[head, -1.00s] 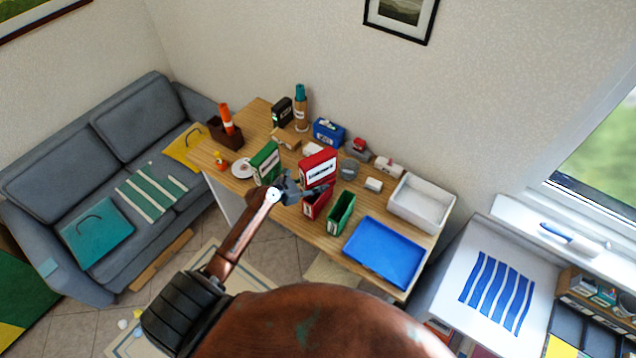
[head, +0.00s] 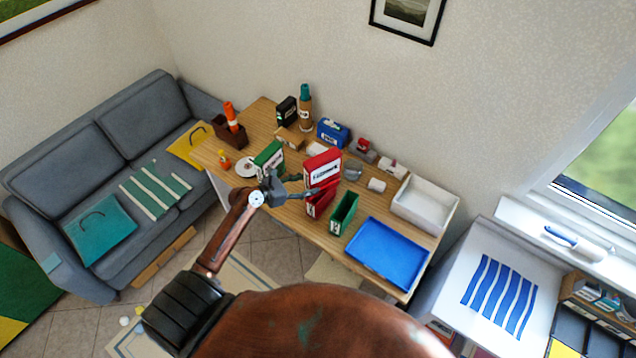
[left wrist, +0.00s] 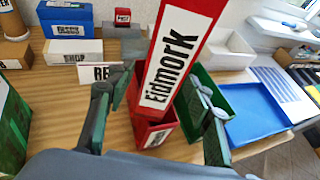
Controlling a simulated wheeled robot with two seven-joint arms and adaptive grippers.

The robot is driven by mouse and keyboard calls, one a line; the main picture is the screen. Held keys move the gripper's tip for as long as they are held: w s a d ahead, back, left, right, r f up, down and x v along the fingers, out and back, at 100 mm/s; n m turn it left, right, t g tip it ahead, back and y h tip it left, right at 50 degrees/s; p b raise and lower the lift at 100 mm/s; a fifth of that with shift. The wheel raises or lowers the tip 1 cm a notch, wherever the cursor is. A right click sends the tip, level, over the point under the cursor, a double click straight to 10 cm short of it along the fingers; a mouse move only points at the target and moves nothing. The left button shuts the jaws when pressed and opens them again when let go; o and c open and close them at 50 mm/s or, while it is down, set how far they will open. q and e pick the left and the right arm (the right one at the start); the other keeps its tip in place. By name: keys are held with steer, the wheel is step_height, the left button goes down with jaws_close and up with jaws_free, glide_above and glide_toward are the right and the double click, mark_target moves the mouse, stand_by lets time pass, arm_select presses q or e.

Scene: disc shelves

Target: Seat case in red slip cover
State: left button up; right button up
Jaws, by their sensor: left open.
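The red case (head: 322,165), with a white "Eidmork" label, stands upright with a slight tilt. Its lower end appears to be inside the mouth of the red slip cover (head: 318,206) on the table. In the left wrist view the case (left wrist: 178,52) rises out of the cover (left wrist: 153,134); how deep it sits is hidden. My left gripper (head: 305,186) is open at the near left side of the case. In the left wrist view its fingers (left wrist: 158,112) stand apart on either side of the case and cover, with gaps visible. My right gripper is not in view.
A green slip cover (head: 343,214) stands close to the right of the red one. A green case (head: 268,157) is behind the left gripper. A blue tray (head: 386,253) and a white bin (head: 425,204) fill the table's right end. Boxes (head: 333,132) line the back.

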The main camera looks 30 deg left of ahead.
arm_select(q)
steer(key=shift+v, duration=2.6)
